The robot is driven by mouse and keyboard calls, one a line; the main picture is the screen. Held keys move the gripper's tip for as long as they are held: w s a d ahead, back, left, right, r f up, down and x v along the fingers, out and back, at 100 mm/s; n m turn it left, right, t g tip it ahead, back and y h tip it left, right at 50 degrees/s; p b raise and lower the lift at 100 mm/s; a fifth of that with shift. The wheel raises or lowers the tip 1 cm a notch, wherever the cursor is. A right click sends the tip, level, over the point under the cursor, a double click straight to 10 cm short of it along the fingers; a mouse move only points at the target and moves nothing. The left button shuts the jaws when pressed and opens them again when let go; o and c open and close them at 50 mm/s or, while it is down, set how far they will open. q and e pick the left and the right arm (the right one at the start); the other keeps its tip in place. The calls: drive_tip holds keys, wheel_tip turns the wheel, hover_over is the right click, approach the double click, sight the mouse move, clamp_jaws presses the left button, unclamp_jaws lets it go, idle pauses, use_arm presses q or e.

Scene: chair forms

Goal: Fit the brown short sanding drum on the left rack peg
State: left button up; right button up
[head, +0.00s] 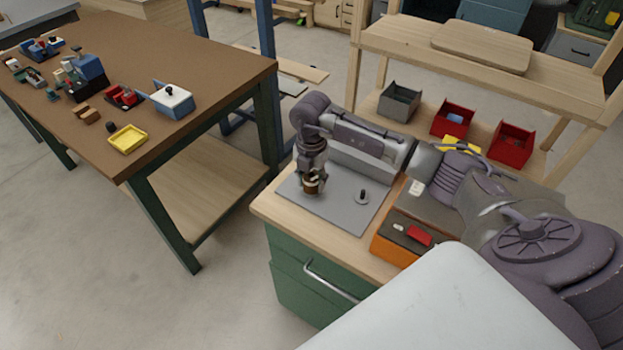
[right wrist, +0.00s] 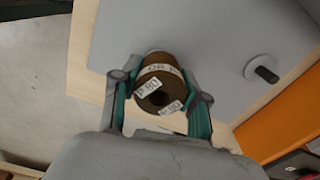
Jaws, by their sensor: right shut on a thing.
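The brown short sanding drum (head: 312,187) is between the fingers of my right gripper (head: 313,184), over the left part of the grey rack plate (head: 335,213). In the right wrist view the drum (right wrist: 160,82) has a pale label band marked "80" and a dark hole facing the camera. Both fingers of the gripper (right wrist: 161,97) press its sides. The left peg is hidden behind the drum, and I cannot tell whether the drum is around it. The bare right peg (head: 362,196) stands on a round base; it also shows in the wrist view (right wrist: 264,74). My left gripper is not in view.
An orange box (head: 388,247) with a red item on top stands right of the plate on the green cabinet. Grey and red bins (head: 452,119) sit on the shelf behind. A brown-topped workbench (head: 180,60) with tools stands at the left.

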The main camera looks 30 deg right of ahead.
drive_tip(key=shift+f+b, duration=0.35)
drive_tip(key=shift+f, duration=0.2)
drive_tip(key=o, duration=1.7)
drive_tip(key=shift+o, duration=0.2)
drive_tip(key=shift+r, duration=0.15)
drive_tip(key=shift+r+p, duration=2.75)
drive_tip(key=shift+r, duration=0.7)
drive_tip(key=shift+s+f, duration=0.1)
drive_tip(key=shift+f, duration=0.05)
